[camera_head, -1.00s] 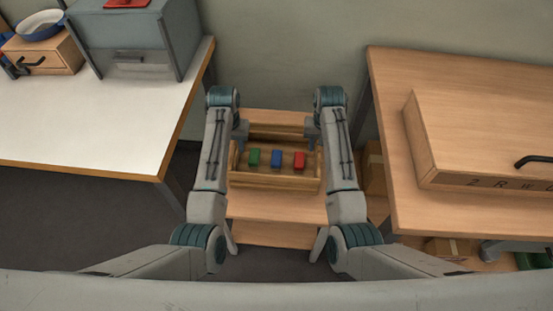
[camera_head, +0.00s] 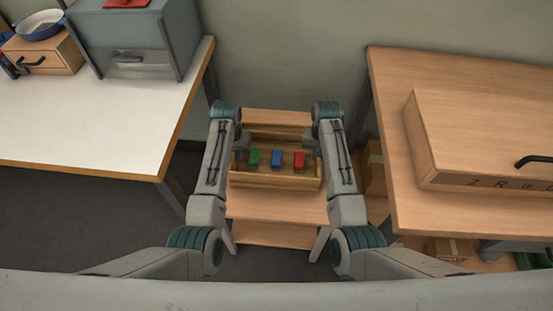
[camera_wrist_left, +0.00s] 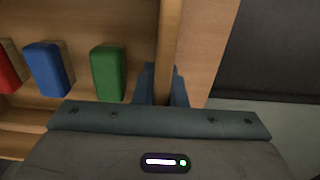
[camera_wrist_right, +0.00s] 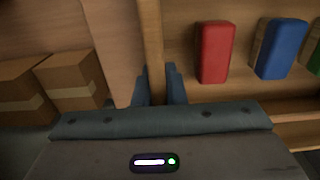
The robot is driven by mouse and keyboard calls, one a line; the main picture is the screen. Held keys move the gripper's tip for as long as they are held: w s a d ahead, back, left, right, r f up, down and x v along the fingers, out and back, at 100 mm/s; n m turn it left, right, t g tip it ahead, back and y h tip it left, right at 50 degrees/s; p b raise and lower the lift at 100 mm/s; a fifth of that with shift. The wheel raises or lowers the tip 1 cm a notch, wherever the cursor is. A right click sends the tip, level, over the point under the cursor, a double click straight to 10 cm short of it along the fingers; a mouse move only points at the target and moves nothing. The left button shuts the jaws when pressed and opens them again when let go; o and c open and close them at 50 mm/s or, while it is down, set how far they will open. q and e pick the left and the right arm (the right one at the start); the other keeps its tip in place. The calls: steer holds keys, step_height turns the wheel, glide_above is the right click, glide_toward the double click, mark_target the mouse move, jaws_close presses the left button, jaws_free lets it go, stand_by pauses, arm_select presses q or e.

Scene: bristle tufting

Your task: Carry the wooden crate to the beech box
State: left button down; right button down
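The wooden crate (camera_head: 275,181) is an open tray with green, blue and red blocks in it, resting on a low wooden stand between the tables. My left gripper (camera_head: 241,141) is at its left end; in the left wrist view the fingers (camera_wrist_left: 164,84) stand either side of the end wall (camera_wrist_left: 170,40). My right gripper (camera_head: 313,141) is at its right end, its fingers (camera_wrist_right: 158,84) likewise astride the wall (camera_wrist_right: 151,35). Both look open around the walls; contact is unclear. The beech box (camera_head: 480,140), with a black handle and letters, lies on the right table.
The white-topped table (camera_head: 90,120) on the left holds a grey cabinet (camera_head: 125,35) and a small wooden box (camera_head: 45,52) with a blue bowl. The right wooden table (camera_head: 410,75) has bare top around the box. Cardboard boxes (camera_head: 374,168) stand beside the stand.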

arm_select(q)
steer(key=shift+r, duration=0.2)
arm_select(e)
steer(key=shift+r, duration=0.2)
